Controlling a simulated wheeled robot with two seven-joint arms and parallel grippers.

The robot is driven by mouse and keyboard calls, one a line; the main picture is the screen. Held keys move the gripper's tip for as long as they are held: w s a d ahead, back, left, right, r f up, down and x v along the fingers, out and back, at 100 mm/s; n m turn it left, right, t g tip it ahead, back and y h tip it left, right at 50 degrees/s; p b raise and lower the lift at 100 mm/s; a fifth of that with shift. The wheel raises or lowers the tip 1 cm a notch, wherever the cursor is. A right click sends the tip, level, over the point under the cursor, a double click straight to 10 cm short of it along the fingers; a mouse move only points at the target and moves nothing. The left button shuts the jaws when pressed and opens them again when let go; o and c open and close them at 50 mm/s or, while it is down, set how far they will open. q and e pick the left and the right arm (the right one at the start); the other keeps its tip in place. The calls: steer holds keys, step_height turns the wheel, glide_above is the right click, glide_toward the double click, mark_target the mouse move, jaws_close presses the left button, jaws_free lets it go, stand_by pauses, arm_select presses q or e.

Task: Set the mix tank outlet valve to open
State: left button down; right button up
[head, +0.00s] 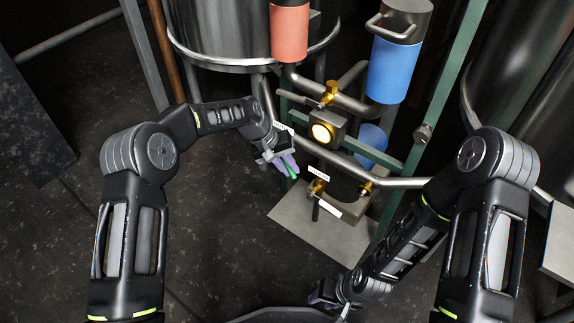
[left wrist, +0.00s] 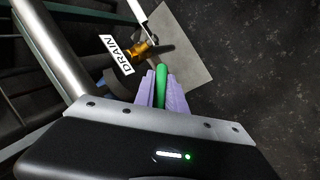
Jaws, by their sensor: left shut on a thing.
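My left gripper (head: 285,165) has its purple fingers on both sides of a green lever handle, shut on it. The green handle (left wrist: 161,85) also shows between the fingers in the left wrist view, its end sticking out past them. The valve body behind this handle is hidden, so I cannot read its setting. A small white label (head: 283,127) is just above the gripper; its text is unreadable. The steel tank (head: 225,35) stands at the top. My right gripper (head: 320,298) is low at the bottom centre, its fingers too dark and small to judge.
A brass drain valve (head: 318,187) with a dark handle and a DRAIN label (left wrist: 117,55) is close by. Another brass valve (head: 330,92), a lit round lamp (head: 322,131) and steel pipes crowd the right. Red (head: 289,32) and blue (head: 395,70) cylinders hang above. Left floor is clear.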

arm_select(q)
steer(key=shift+w+a, duration=0.15)
steer(key=c, duration=1.4)
jaws_free()
steer(key=p+v, duration=0.2)
steer(key=v, duration=0.5)
steer(key=shift+a+r, duration=0.1)
steer(key=shift+r, duration=0.25)
steer(key=shift+c, duration=0.4)
